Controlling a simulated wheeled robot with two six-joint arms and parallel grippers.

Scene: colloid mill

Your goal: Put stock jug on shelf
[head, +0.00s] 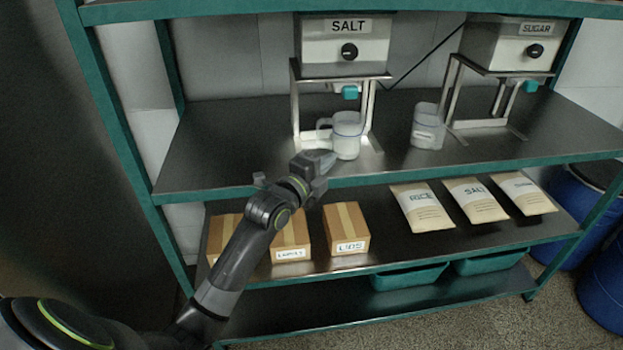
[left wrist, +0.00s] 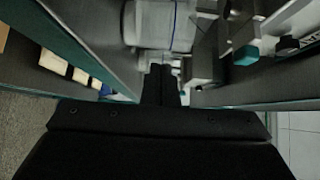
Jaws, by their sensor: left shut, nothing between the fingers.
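A clear jug with a handle and pale contents (head: 346,136) stands upright under the SALT dispenser (head: 346,42) on the upper shelf (head: 230,140). A second clear jug (head: 427,128) stands to its right, near the SUGAR dispenser (head: 508,45). I cannot tell which one is the stock jug. My left gripper (head: 322,158) is at the shelf's front edge, just in front of the first jug; its fingers are shut and empty. In the left wrist view the shut fingers (left wrist: 160,80) point towards a pale jug (left wrist: 152,22). My right gripper is not in view.
Boxes (head: 346,229) and labelled bags for rice (head: 421,207) and salt (head: 475,199) lie on the lower shelf. Teal bins (head: 410,277) sit beneath. Blue drums (head: 604,290) stand at the right. The upper shelf's left part is clear.

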